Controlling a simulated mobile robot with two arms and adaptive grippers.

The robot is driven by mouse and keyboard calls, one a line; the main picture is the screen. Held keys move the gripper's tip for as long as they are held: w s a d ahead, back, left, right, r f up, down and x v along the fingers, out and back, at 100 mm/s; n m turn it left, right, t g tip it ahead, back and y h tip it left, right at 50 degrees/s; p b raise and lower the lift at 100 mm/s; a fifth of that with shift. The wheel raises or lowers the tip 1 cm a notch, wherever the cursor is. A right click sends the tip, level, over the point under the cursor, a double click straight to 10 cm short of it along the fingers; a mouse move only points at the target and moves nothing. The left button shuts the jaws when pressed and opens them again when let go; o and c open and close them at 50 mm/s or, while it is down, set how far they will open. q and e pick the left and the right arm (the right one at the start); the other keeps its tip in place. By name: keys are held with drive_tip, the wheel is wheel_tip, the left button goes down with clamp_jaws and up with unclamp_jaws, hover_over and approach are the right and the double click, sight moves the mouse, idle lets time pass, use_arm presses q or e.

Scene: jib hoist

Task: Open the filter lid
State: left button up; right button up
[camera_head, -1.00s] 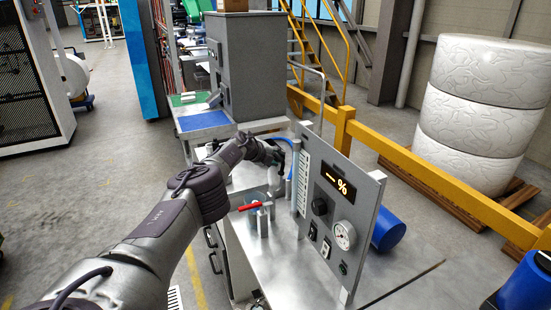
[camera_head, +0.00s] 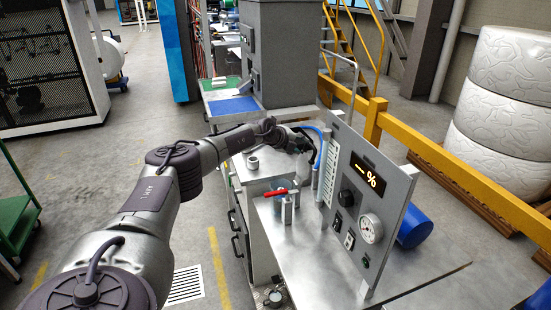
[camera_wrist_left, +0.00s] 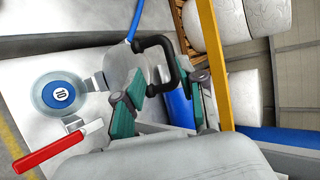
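In the left wrist view, a pale round body with a black loop handle (camera_wrist_left: 174,66) stands beneath my left gripper; it looks like the filter lid. My left gripper (camera_wrist_left: 165,104) has its two teal-padded fingers apart, one on each side of the handle's near end. I cannot tell whether either finger touches it. In the head view the left gripper (camera_head: 300,141) is over the back of the metal bench, beside the panel, and hides most of the lid. My right gripper is not in view.
A valve with a red lever (camera_head: 276,193) stands just in front, also seen in the wrist view (camera_wrist_left: 48,152) near a blue disc marked 10 (camera_wrist_left: 59,94). A blue hose (camera_head: 321,150) runs close behind the gripper. The grey gauge panel (camera_head: 392,192) is on the right.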

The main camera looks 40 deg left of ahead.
use_arm(q)
drive_tip(key=s, duration=1.1)
drive_tip(key=shift+s, duration=0.2)
